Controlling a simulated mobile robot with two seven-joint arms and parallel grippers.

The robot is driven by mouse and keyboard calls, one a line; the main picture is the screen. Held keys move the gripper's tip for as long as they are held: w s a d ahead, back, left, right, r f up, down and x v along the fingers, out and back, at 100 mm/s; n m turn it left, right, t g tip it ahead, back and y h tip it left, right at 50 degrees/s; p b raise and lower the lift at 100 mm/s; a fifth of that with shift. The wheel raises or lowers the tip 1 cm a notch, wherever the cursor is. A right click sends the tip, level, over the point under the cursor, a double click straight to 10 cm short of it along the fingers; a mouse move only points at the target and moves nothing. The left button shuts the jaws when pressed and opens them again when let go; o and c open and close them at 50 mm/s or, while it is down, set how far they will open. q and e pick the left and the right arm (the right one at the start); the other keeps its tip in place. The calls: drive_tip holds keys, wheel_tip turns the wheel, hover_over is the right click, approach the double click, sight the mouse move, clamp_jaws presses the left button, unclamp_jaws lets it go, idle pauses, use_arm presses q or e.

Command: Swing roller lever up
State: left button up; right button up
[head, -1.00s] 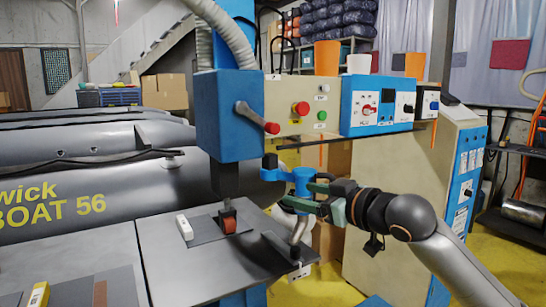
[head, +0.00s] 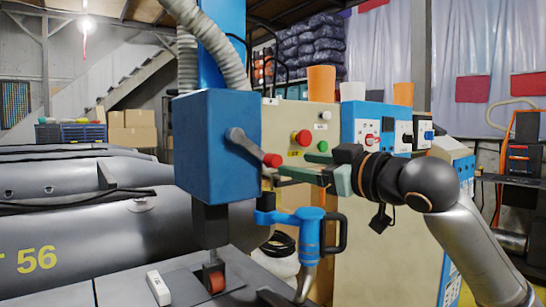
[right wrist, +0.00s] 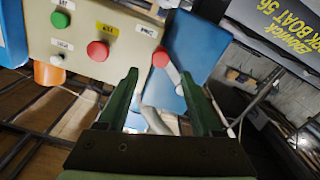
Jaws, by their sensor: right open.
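The roller lever (head: 245,142) is a grey arm with a red knob on the side of the blue machine head (head: 214,145). It slants down to the right in the head view. In the right wrist view its red knob (right wrist: 160,57) lies ahead of and between the fingertips. My right gripper (head: 292,167) is open, with green fingers pointing left at the knob from close by. In the right wrist view the gripper (right wrist: 161,85) has nothing clasped. The orange roller (head: 214,280) is below the head, at the plate. My left gripper is not in view.
A control panel (head: 285,115) with red and green buttons stands just behind the lever. A blue handled tool (head: 309,235) is below my right gripper. Grey inflatable boats (head: 75,205) fill the left side. A white block (head: 158,288) lies by the roller.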

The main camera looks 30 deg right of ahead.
sight(278, 159)
drive_tip(key=w, duration=0.8)
drive_tip(key=shift+w+a+p, duration=0.2)
drive_tip(key=shift+a+p, duration=0.15)
drive_tip(key=shift+p, duration=0.05)
drive_tip(key=c, duration=1.1)
clamp_jaws()
drive_tip(key=shift+d+r, duration=0.1)
